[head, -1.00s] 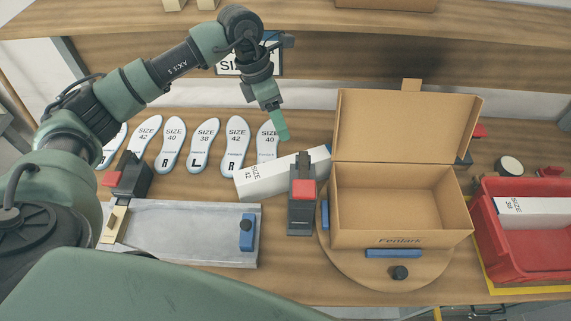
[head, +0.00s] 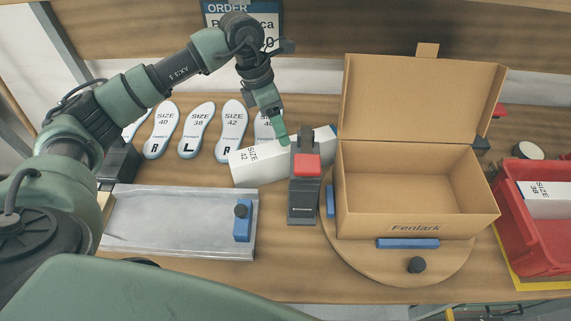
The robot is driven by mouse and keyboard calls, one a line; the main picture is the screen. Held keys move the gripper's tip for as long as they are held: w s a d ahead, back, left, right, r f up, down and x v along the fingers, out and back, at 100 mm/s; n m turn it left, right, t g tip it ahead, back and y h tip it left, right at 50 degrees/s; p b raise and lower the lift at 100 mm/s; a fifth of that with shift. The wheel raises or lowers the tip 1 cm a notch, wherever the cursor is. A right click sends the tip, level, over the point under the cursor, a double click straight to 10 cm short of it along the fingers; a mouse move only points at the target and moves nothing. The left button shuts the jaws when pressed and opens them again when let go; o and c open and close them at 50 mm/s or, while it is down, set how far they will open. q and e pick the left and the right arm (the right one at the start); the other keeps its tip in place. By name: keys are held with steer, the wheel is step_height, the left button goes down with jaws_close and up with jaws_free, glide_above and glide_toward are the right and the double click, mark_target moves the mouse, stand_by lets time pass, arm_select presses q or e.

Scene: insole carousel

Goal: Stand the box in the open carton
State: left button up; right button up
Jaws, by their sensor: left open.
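The open carton (head: 395,221) is brown, with its lid raised at the back and "Fenlark" on its front. It stands empty on a round wooden turntable (head: 370,272). A white box (head: 263,168) marked size 42 lies on its long side on the bench, left of the carton. A black clamp with a red top partly hides it. My left gripper (head: 281,138) points down just above and behind the box's middle, its fingers seen edge-on. It is open; I cannot tell whether it touches the box. My right gripper is out of view.
The black clamp with a red top (head: 304,190) stands between box and turntable. A metal tray (head: 170,222) with a blue stop lies front left. Several insoles (head: 197,130) line the back. A red bin (head: 530,220) with another white box (head: 548,199) stands right.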

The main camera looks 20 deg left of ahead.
mark_target(285, 158)
arm_select(q)
steer(key=p+x, duration=0.1)
steer(key=x, duration=0.1)
steer(key=p+x, duration=0.1)
steer(key=x, duration=0.1)
steer(key=p+x, duration=0.1)
steer(key=x, duration=0.2)
steer(key=shift+a+p, duration=0.25)
steer(key=shift+p, duration=0.05)
steer(key=shift+d+f, duration=0.1)
steer(key=shift+f, duration=0.4)
jaws_close()
